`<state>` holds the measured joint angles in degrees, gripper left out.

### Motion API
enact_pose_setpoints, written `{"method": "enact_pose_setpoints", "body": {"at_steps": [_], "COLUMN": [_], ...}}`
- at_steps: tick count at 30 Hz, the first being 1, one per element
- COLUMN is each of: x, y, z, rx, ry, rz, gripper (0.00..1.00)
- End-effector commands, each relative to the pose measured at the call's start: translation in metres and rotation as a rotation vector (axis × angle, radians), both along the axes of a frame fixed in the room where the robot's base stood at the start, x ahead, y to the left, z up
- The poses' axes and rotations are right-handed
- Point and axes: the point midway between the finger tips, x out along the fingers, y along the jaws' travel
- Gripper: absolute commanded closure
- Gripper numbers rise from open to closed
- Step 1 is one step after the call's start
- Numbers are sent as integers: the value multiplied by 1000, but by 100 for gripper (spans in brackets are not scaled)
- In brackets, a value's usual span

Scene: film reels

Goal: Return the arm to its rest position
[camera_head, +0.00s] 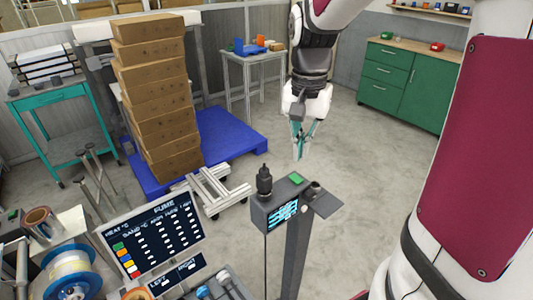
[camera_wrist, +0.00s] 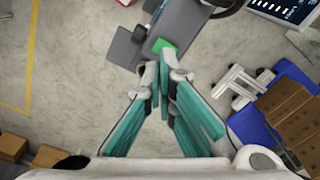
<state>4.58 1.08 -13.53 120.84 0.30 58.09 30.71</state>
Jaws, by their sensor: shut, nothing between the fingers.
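My gripper (camera_head: 299,150) hangs pointing down in the head view, above open floor and behind the small stand with a screen (camera_head: 283,214). In the wrist view my gripper (camera_wrist: 163,72) shows its two teal fingers close together at the tips, with nothing held between them. My arm (camera_head: 313,55) reaches down from the top of the head view.
A tall stack of brown boxes (camera_head: 158,100) stands on a blue pallet (camera_head: 236,137) at left. A fume panel (camera_head: 152,240) and a film reel (camera_head: 73,278) are at front left. A green cabinet (camera_head: 430,93) stands at back right. Floor between is clear.

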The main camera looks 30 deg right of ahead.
Motion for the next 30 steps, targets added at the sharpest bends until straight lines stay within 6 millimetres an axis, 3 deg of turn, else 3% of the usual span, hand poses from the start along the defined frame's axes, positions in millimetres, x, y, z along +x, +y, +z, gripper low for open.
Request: {"method": "enact_pose_setpoints", "body": {"at_steps": [17, 23, 30], "x": [-2, -23, -69], "y": [4, 32, 76], "z": [4, 32, 64], "rx": [1, -6, -68], "ry": [-13, -117, -289], "rz": [20, 189, 497], "gripper": [100, 100, 100]}}
